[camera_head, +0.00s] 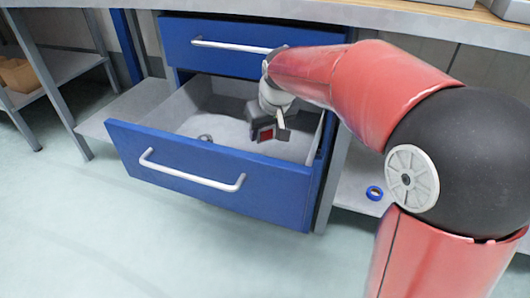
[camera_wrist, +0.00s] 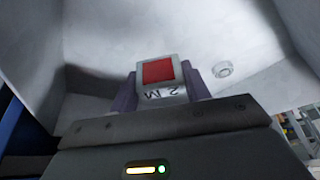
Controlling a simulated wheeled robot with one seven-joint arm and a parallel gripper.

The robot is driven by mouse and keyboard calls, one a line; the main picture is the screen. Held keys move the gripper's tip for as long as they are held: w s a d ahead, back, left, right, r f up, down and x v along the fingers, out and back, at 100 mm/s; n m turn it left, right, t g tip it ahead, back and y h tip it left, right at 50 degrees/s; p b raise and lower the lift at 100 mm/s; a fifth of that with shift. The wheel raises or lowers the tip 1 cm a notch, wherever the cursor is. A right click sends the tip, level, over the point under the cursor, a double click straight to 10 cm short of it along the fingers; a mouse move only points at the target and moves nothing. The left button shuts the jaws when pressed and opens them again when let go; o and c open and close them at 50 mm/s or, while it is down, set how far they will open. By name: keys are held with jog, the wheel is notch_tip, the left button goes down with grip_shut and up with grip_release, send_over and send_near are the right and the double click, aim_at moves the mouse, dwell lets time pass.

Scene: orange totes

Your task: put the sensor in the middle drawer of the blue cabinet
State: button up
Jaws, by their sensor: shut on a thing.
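I cannot tell whether the sensor touches the drawer floor.
A small ring-shaped object (camera_head: 205,138) lies on the drawer floor, left of the sensor; it also shows in the wrist view (camera_wrist: 222,69). A blue ring (camera_head: 374,193) lies on the shelf right of the cabinet. Drawer floor around the sensor looks mostly bare.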

jog(key=shift+f+b, duration=0.55)
jog(key=shift+f, duration=2.6)
jog(key=shift+f, duration=0.2)
jog(key=o, duration=1)
jog(key=shift+r, duration=0.1)
jog(key=p+v, duration=0.2)
jog(key=v, duration=1)
jog(key=shift+r, duration=0.2)
